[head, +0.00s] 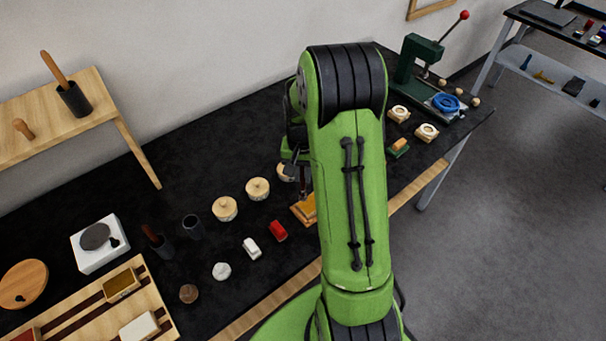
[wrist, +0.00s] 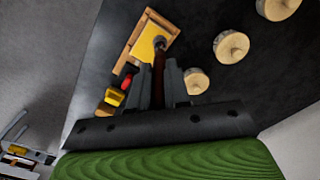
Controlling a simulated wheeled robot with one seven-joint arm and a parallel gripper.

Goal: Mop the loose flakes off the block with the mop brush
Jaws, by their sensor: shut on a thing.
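The block (wrist: 134,48) is a wooden piece with a bright yellow gilt face, ahead of my gripper in the wrist view. In the head view the block (head: 301,210) sits near the bench's front edge, partly hidden by my arm. My gripper (wrist: 161,78) is shut on the mop brush (wrist: 172,78), which has a dark reddish-brown handle. The brush's dark round head appears over the yellow face near one side; I cannot tell if it touches. In the head view the brush (head: 304,188) points down at the block. Loose flakes are too small to make out.
Round wooden-lidded pots (head: 225,208) stand behind and left of the block. A red piece (head: 278,231) and a white piece (head: 251,248) lie left of it.

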